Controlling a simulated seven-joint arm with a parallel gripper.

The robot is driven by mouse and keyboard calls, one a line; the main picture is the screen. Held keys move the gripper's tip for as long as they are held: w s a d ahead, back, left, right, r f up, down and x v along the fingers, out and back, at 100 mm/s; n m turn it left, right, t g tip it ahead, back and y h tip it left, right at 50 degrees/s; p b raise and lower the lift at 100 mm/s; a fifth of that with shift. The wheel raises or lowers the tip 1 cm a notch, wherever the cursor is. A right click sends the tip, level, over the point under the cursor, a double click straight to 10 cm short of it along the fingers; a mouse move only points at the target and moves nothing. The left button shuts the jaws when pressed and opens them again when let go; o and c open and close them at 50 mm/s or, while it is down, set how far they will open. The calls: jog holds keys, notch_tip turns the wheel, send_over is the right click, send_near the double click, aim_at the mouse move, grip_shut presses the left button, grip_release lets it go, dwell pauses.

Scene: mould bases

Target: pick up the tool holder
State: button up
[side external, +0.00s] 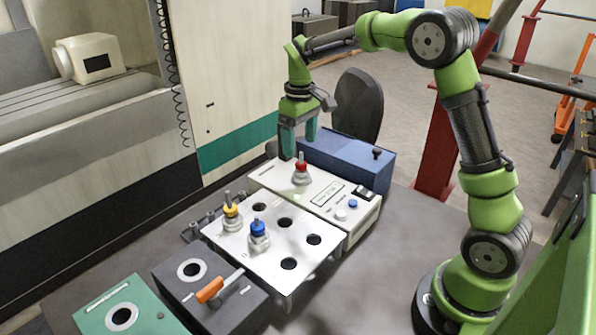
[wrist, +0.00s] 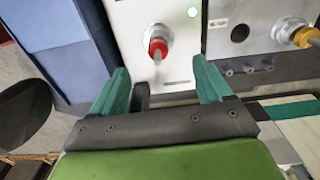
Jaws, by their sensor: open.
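A red-topped tool holder (side external: 301,172) stands upright on the white box with a label and buttons (side external: 267,179). The red-topped holder also shows in the wrist view (wrist: 157,46), just beyond the fingertips and roughly between them. A yellow-topped holder (side external: 231,213) and a blue-topped holder (side external: 258,236) stand in the white plate with round holes (side external: 288,247). The yellow one shows at the right edge of the wrist view (wrist: 303,38). My gripper (side external: 298,142) is open and empty, pointing down above and slightly behind the red-topped holder; its green fingers are apart in the wrist view (wrist: 160,68).
A blue box (side external: 345,162) stands close behind the white box. A dark box with an orange-handled lever (side external: 210,291) and a green box (side external: 125,310) stand at the front left. The machine wall (side external: 235,80) rises at the left. The table's right side is clear.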

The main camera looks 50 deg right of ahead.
aim_at(301, 163)
notch_tip(301, 163, down, 9)
jog(key=shift+s+d+f, duration=0.15)
dwell(0.4)
grip_shut()
dwell(0.3)
